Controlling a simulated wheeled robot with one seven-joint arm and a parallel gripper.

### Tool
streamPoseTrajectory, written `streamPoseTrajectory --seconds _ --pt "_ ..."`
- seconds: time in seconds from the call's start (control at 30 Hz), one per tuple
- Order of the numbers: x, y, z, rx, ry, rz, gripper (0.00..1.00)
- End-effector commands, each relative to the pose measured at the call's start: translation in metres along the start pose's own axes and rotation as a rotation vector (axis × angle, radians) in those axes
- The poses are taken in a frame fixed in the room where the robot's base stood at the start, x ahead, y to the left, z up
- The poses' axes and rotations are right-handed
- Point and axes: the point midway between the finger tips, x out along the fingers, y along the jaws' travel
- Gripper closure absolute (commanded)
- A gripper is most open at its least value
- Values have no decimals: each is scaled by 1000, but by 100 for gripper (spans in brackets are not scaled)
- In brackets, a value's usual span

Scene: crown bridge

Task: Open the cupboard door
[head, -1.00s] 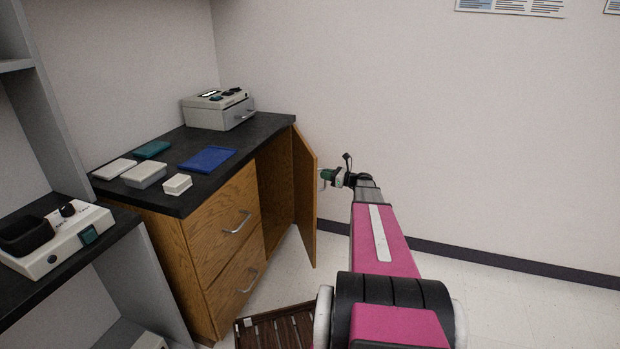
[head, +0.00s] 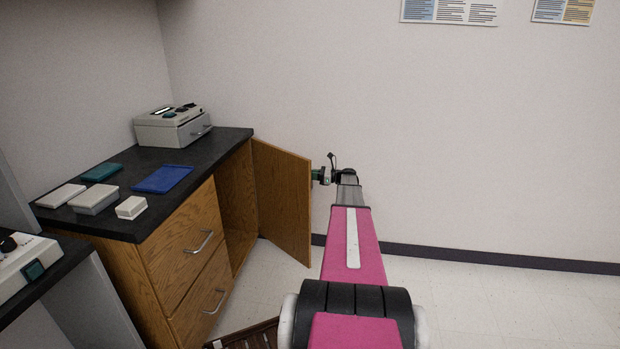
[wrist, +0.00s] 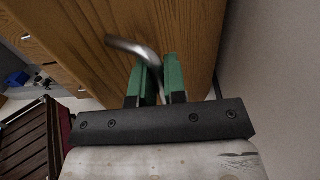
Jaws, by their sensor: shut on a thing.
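The wooden cupboard door (head: 283,203) stands swung out from the right end of the wooden cabinet, with the cupboard's opening (head: 237,208) showing beside it. My gripper (head: 319,175) is at the door's outer edge, on the far side from the cabinet. In the wrist view the green fingers of my gripper (wrist: 158,80) are shut on the curved metal door handle (wrist: 132,46), which stands out from the wooden door face (wrist: 180,30). The handle is hidden in the head view.
Two drawers with metal handles (head: 198,243) are left of the cupboard. The black countertop (head: 140,210) holds a grey device (head: 172,127), a blue tray (head: 163,179) and several small boxes. The wall is close behind the door. Floor to the right is clear.

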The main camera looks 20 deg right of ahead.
Motion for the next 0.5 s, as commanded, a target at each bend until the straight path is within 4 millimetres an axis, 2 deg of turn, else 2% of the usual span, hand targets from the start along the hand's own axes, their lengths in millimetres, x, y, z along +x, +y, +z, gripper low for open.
streamPoseTrajectory --seconds 0.27,0.3,0.37,0.5 --pt "2 -2 1 -1 -2 -3 100" --pt "2 -2 1 -1 -2 -3 81" --pt "2 -2 0 -1 -2 -2 64" --pt "2 -1 0 0 -1 -1 64"
